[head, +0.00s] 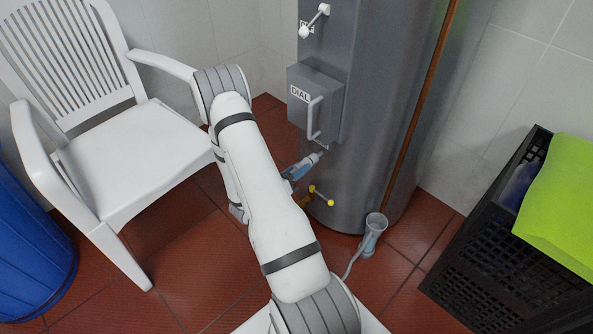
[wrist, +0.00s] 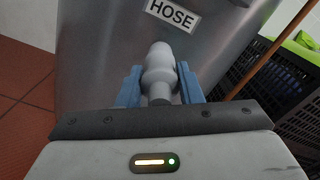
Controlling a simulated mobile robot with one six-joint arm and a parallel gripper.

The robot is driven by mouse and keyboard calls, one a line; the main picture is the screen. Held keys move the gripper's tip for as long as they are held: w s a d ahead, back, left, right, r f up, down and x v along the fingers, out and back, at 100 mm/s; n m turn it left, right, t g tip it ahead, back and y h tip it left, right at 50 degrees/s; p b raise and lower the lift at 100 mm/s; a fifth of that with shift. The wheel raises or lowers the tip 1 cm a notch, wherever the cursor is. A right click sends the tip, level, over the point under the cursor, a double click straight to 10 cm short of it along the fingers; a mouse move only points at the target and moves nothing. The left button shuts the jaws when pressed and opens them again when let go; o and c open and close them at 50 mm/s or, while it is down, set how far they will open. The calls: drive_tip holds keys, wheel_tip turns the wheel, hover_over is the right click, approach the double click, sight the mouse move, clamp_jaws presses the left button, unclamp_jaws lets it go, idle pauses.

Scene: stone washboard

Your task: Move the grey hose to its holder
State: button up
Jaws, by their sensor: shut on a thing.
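My gripper (head: 303,166) is at the lower front of the grey metal tank (head: 372,120), below the DIAL box. Its blue fingers are shut on the grey hose end (wrist: 160,72), a rounded, ringed nozzle that sticks up between them in the wrist view. The hose end (head: 315,158) also shows in the head view, close to the tank wall; I cannot tell whether it touches. A white HOSE label (wrist: 171,14) is on the tank just beyond the nozzle. The holder itself cannot be made out, and the rest of the hose is hidden.
A yellow-handled valve (head: 321,194) juts out below my gripper. The DIAL box (head: 315,102) with its handle is above it. A grey cup-like piece with a thin tube (head: 374,229) stands on the floor. A white chair (head: 125,150) is left, a black crate (head: 500,250) right.

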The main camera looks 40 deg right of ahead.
drive_tip(key=shift+d, duration=0.25)
drive_tip(key=o, duration=1.3)
drive_tip(key=shift+c, duration=0.2)
drive_tip(key=a+p, duration=0.2)
drive_tip(key=a, duration=0.5)
drive_tip(key=shift+s+a, duration=0.25)
drive_tip(key=shift+a, duration=0.15)
